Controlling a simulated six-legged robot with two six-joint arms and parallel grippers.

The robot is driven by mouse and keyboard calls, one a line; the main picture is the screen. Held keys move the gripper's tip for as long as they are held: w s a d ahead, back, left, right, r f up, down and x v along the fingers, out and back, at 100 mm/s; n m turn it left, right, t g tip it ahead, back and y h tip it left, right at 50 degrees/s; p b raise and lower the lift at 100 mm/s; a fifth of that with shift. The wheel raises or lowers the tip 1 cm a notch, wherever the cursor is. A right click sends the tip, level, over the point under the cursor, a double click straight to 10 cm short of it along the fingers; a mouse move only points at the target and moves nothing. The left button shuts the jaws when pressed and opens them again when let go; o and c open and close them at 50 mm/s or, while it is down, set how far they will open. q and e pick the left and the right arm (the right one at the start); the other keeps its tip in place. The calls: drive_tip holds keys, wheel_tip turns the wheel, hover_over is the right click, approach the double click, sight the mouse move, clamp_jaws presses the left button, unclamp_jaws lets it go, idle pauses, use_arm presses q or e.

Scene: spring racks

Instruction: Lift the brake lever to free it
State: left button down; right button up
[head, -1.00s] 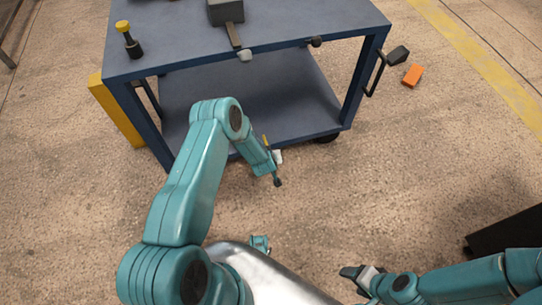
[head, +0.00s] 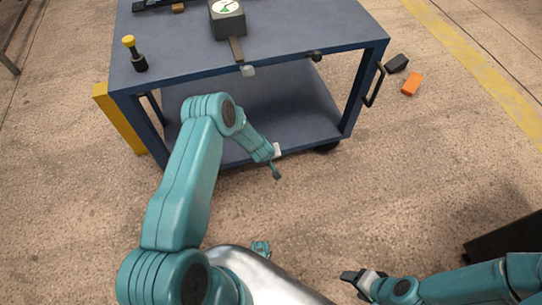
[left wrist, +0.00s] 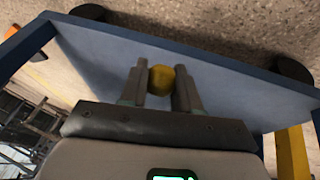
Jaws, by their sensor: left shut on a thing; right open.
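A blue cart (head: 160,84) stands in front of me. In the left wrist view, a rounded yellow knob (left wrist: 161,80), which looks like the end of the brake lever, sits between the fingers of my left gripper (left wrist: 160,84). The gripper is shut on it. The rest of the lever is hidden. In the head view, my left arm reaches down to the front edge of the cart's lower shelf (head: 300,105), and its fingers are hard to make out there. My right gripper (head: 358,284) is open and empty, low over the floor, away from the cart.
On the cart top stand a yellow-topped black post (head: 138,62) and a dark box with a dial (head: 227,22), with a bar reaching the front edge. A black block (head: 397,63) and an orange block (head: 411,84) lie on the floor at right. Floor before the cart is clear.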

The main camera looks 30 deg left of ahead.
use_arm(q)
drive_tip(key=shift+w+a+r, duration=0.3)
drive_tip(key=shift+w, duration=0.05)
drive_tip(key=c, duration=0.9)
unclamp_jaws()
drive_tip(key=shift+o, duration=0.2)
drive_tip(key=shift+s+d+f, duration=0.1)
drive_tip(key=shift+s+f, duration=0.05)
drive_tip(key=p+v, duration=0.4)
drive_tip(key=v, duration=1.2)
drive_tip(key=shift+s, duration=0.2)
drive_tip(key=shift+d, duration=0.2)
